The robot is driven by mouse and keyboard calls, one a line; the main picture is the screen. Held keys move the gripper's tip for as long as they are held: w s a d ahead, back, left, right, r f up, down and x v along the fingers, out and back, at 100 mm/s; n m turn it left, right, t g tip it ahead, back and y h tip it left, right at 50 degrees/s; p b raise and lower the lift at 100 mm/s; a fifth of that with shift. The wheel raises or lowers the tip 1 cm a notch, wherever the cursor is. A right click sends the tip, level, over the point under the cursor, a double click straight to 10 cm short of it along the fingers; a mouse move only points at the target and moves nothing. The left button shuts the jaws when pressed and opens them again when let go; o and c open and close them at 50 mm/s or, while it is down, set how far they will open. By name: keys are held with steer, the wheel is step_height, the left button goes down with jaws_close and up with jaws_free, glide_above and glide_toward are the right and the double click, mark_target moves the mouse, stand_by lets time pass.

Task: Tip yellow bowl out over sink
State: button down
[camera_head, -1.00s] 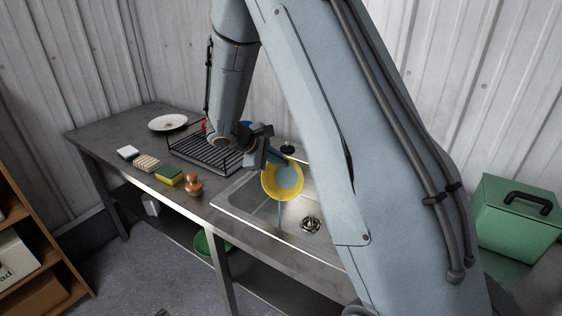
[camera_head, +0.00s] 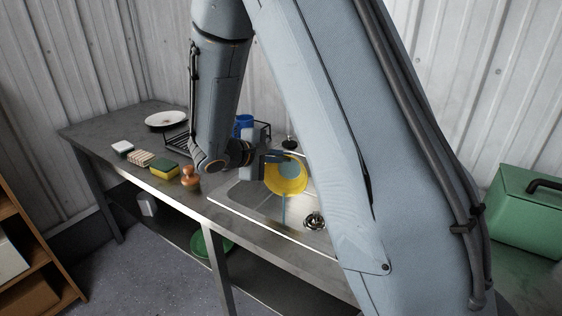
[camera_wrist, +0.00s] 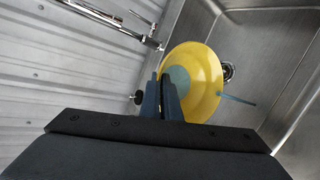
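The yellow bowl (camera_head: 287,184) is above the sink (camera_head: 243,199), tilted steeply so its pale blue inside faces my head camera. A thin blue stream runs down from its lower edge toward the sink. In the wrist view the bowl (camera_wrist: 205,75) is also tilted, with the blue streak at its right. My gripper (camera_head: 268,158) is at the bowl's upper left rim; in the wrist view its two fingers (camera_wrist: 166,98) are close together at the bowl's near edge, shut on it. The exact contact is partly hidden.
A dish rack (camera_head: 178,141), a plate (camera_head: 166,118), a yellow-green sponge (camera_head: 164,169) and a wooden-handled brush (camera_head: 190,178) stand left of the sink. A faucet (camera_wrist: 145,38) is near the bowl in the wrist view. A green box (camera_head: 525,210) is at the right.

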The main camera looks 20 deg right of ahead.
steer(key=shift+s+a+f+t+h+b, duration=0.35)
steer(key=shift+t+h+b, duration=0.2)
steer(key=shift+b, duration=0.75)
steer(key=shift+f+m+h+b, duration=0.1)
steer(key=shift+m+h+b, duration=0.2)
steer(key=shift+b, duration=0.35)
steer(key=b, duration=0.1)
steer(key=h+b, duration=0.1)
steer(key=b, duration=0.1)
steer(key=shift+s+a+f+t, duration=0.2)
steer(key=shift+f+t, duration=0.1)
steer(key=shift+t, duration=0.05)
steer(key=shift+s+a+f+m+b, duration=0.15)
steer(key=shift+m+b, duration=0.15)
steer(key=shift+b, duration=0.75)
steer(key=shift+s+h+b, duration=0.1)
steer(key=shift+h+b, duration=0.25)
steer(key=shift+b, duration=0.15)
